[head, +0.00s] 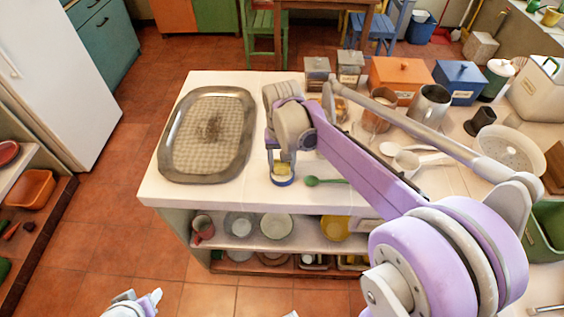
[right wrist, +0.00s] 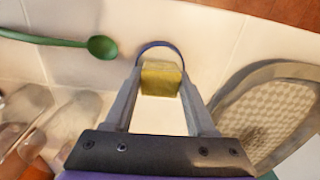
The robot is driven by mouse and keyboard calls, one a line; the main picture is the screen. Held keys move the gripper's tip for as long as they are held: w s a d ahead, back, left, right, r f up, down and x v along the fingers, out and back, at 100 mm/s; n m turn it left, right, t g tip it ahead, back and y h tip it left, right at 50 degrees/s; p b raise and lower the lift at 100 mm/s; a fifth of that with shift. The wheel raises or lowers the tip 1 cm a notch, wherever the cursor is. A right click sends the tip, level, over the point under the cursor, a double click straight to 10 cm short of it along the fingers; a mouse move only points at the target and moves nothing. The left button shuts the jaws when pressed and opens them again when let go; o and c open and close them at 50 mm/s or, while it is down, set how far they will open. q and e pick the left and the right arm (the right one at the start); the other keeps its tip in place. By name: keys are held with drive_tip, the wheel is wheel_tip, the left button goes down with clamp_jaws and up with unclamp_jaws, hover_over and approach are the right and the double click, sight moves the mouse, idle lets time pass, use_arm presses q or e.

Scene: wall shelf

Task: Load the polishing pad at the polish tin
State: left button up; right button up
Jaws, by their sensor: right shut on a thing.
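The polishing pad, a yellow block (right wrist: 161,79), is held between the fingertips of my right gripper (right wrist: 159,84). In the head view the pad (head: 282,169) shows under my right gripper (head: 281,163). The polish tin is a round tin with a blue rim (head: 283,182) near the table's front edge. In the right wrist view its rim (right wrist: 161,43) curves behind the pad, which hides most of the tin. The pad is at or just over the tin; I cannot tell whether it touches the polish. Part of my left gripper (head: 136,302) shows low at the left, away from the table.
A metal tray (head: 243,140) with a dark smudge in its middle lies left of the tin. A green spoon (head: 325,181) lies just right of the tin. Canisters, boxes, mugs and a white colander (head: 515,150) crowd the table's right part.

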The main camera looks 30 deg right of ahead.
sight(282, 164)
use_arm(q)
drive_tip(key=shift+s+f, duration=0.15)
drive_tip(key=shift+f, duration=0.15)
use_arm(e)
drive_tip(key=shift+s+f, duration=0.1)
drive_tip(key=shift+f, duration=0.35)
idle(1.0)
drive_tip(key=shift+r+p, duration=1.7)
drive_tip(key=shift+r, duration=1.9)
use_arm(q)
drive_tip(key=r, duration=0.1)
drive_tip(key=w+r, duration=0.1)
drive_tip(key=r, duration=0.1)
drive_tip(key=w+r, duration=0.1)
drive_tip(key=r, duration=0.1)
drive_tip(key=shift+r, duration=0.1)
drive_tip(key=shift+s, duration=0.1)
use_arm(e)
drive_tip(key=shift+f, duration=0.1)
